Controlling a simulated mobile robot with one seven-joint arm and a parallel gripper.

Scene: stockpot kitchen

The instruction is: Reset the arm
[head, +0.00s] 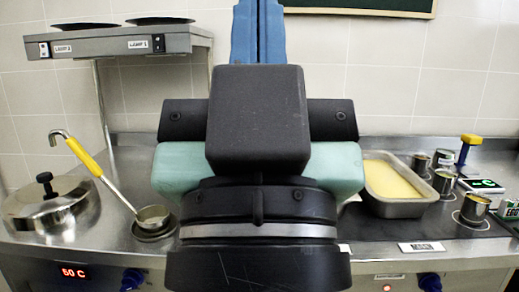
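My gripper (258,35) fills the middle of the head view, seen from behind with its dark body in front. My wrist and hand hide the middle of the counter.
On the steel counter (100,250) at left are a lidded pot (50,212) and a yellow-handled ladle (90,160) resting in a small holder. A lamp shelf (110,45) stands behind. At right are a pan of yellow liquid (392,182) and several metal cups (474,208).

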